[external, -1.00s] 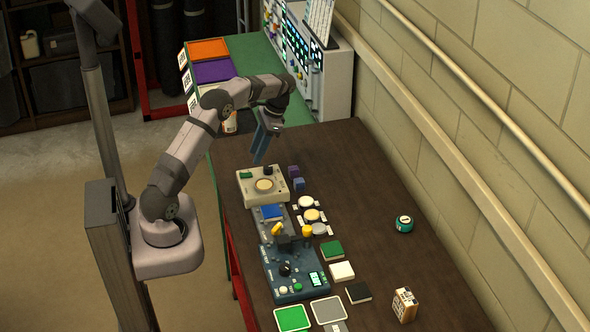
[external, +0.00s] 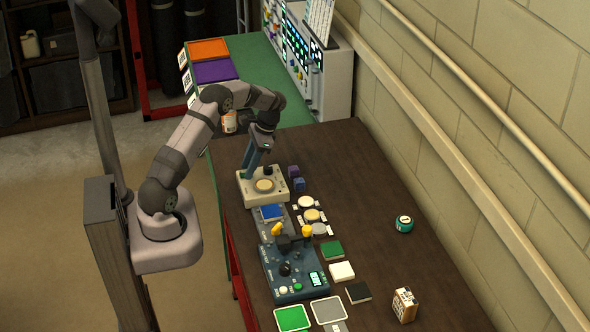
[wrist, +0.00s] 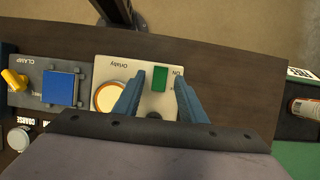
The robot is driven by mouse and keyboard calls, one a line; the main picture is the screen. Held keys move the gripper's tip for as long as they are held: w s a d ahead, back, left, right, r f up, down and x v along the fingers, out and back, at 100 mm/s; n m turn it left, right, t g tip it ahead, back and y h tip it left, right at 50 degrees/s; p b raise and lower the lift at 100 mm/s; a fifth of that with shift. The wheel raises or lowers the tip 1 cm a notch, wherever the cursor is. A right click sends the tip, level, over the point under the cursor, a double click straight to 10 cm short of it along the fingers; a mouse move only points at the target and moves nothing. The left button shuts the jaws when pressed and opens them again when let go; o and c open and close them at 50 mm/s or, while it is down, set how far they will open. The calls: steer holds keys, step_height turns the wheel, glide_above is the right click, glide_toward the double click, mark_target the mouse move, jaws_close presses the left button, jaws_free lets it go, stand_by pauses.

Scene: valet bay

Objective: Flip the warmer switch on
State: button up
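The warmer (external: 277,187) is a beige box with a round cream plate ringed in orange and a black knob, on the brown table. In the wrist view its panel (wrist: 113,70) shows a green switch (wrist: 160,79) near an "ON" mark. My gripper (wrist: 159,82) is open, with its two blue fingers showing on either side of the green switch. In the external view my gripper (external: 246,174) points down at the warmer's far left corner, where the fingers mostly cover the switch. I cannot tell whether the fingers touch the switch or how it is tilted.
A clamp unit with a blue block (external: 271,212) and yellow lever stands beside the warmer, and a dark control box (external: 292,262) nearer. Two small purple-blue cubes (external: 298,184) and round discs (external: 312,215) lie to the right. The table's right side is mostly clear.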

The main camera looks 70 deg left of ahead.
steer(key=shift+s+f, duration=0.15)
steer(key=shift+f, duration=0.1)
jaws_close()
steer(key=shift+s+r+t+b, duration=0.1)
steer(key=shift+s+t+b, duration=0.2)
steer(key=shift+t, duration=0.45)
steer(key=shift+s+t+b, duration=0.1)
steer(key=shift+t+b, duration=0.3)
steer(key=shift+t, duration=0.35)
jaws_free()
